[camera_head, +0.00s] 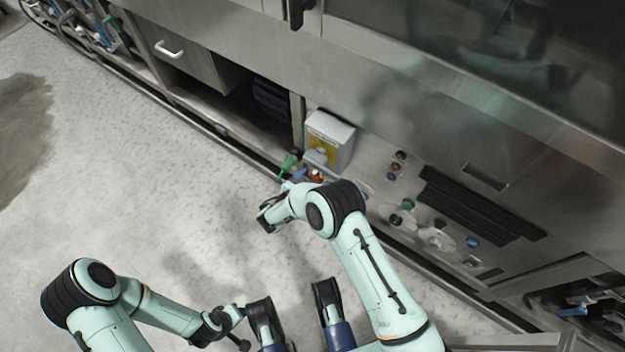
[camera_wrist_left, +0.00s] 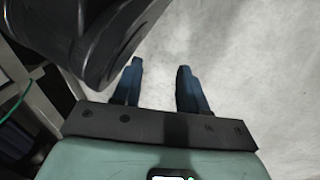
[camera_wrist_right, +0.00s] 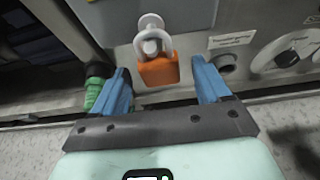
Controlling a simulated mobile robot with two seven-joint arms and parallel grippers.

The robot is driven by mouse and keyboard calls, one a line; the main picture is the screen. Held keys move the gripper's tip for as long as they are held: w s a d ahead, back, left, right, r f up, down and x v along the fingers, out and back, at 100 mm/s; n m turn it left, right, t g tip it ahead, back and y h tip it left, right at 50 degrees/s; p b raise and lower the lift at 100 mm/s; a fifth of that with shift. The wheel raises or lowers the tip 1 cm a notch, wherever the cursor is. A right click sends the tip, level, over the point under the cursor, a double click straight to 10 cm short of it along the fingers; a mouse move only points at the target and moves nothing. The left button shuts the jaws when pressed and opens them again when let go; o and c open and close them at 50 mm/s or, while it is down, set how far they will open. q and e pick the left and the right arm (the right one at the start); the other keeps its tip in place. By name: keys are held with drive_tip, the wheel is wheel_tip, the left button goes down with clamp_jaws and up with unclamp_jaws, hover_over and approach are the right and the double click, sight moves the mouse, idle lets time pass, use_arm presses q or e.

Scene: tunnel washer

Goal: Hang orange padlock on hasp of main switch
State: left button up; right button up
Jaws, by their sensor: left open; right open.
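The orange padlock (camera_wrist_right: 158,71) hangs upright below a white knob-like fitting (camera_wrist_right: 150,24) in the right wrist view. Its pale shackle seems to loop at the hasp, but the exact engagement is unclear. In the head view the padlock (camera_head: 317,176) is a small orange patch below the main switch, a pale box with a yellow plate (camera_head: 322,152). My right gripper (camera_wrist_right: 160,67) is open, its blue fingers on either side of the padlock with visible gaps. My left gripper (camera_wrist_left: 160,68) is open and empty above the floor, away from the switch.
A green fitting (camera_wrist_right: 93,93) stands just left of the right gripper's left finger. Right of the switch are a rotary dial (camera_wrist_right: 290,52), buttons and knobs (camera_head: 395,166). An open dark compartment (camera_head: 235,105) lies left of the switch.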

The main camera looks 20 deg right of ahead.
use_arm(q)
drive_tip(key=w+d+r+t+p, duration=0.1)
drive_tip(key=w+r+p, duration=0.1)
drive_tip(key=w+r, duration=0.1)
drive_tip(key=shift+w+r+p, duration=0.3)
drive_tip(key=shift+w+r, duration=0.05)
drive_tip(key=shift+r, duration=0.45)
use_arm(e)
drive_tip(key=v, duration=1.3)
drive_tip(key=shift+r, duration=0.2)
drive_tip(key=shift+s+a, duration=0.1)
